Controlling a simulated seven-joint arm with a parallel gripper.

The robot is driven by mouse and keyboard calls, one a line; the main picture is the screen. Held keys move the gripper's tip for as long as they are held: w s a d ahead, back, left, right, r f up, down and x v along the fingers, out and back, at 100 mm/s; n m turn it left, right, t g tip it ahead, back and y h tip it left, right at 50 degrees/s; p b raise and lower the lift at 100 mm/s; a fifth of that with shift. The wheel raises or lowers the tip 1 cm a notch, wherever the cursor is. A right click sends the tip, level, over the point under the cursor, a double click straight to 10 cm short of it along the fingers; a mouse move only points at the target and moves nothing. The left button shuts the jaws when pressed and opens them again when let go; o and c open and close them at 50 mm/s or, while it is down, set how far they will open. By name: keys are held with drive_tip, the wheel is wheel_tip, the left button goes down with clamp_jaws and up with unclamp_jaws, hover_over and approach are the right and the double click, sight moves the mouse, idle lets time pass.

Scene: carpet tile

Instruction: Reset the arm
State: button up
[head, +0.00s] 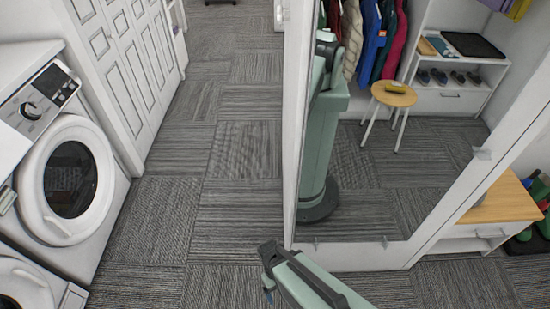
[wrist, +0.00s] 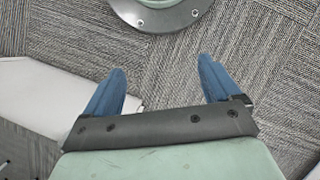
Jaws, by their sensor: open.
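My gripper (wrist: 163,65) shows in the wrist view with its two blue fingers spread apart. Nothing is between the fingers; only carpet lies beyond them. In the head view my arm reaches in from the bottom edge, right of the middle, over the carpet. It is close to the foot of the white-framed mirror. The fingers are mostly hidden in the head view.
A white washing machine (head: 70,178) stands at the left, beside white panelled doors (head: 122,65). A tall white-framed mirror (head: 365,222) stands at the right, with a wooden-topped cabinet (head: 503,198) beyond it. The carpet (head: 225,200) between is clear.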

drive_tip(key=s+d+f+m+g+y, duration=0.1)
drive_tip(key=s+d+f+m, duration=0.1)
drive_tip(key=d, duration=0.5)
drive_tip(key=s+d+f+m+g+y, duration=0.1)
drive_tip(key=s+d+m, duration=0.2)
drive_tip(key=d, duration=0.4)
drive_tip(key=shift+s+d+f+m+g, duration=0.3)
drive_tip(key=shift+s+d+f+m, duration=0.1)
drive_tip(key=shift+s, duration=0.25)
idle(1.4)
